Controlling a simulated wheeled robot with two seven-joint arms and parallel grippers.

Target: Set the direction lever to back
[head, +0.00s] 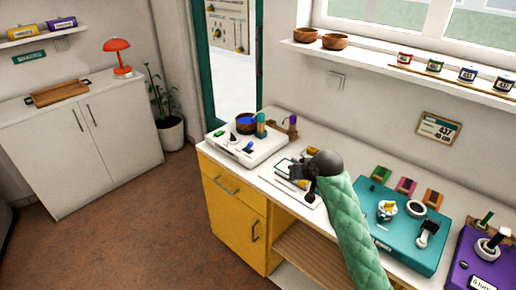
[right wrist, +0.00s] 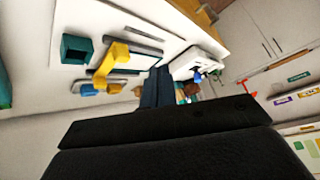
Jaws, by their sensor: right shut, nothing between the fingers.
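My right arm, in a green quilted sleeve, reaches over the counter. Its dark gripper (head: 298,170) is over the white panel (head: 312,201) in the middle. In the right wrist view the fingers (right wrist: 158,88) are shut and empty, and apart from the yellow handle (right wrist: 113,62). That panel also carries a teal block (right wrist: 76,49) and a blue piece (right wrist: 88,90). The white box (head: 233,150) to the left has small green, black and blue controls. The teal board (head: 373,222) has a lever (head: 428,232); the purple board (head: 468,262) has another (head: 494,241). I cannot tell which is the direction lever.
A brown bowl (head: 246,123) and small cylinders stand at the back of the white box. A window shelf (head: 375,62) runs above. Open floor (head: 140,225) lies left of the yellow cabinet.

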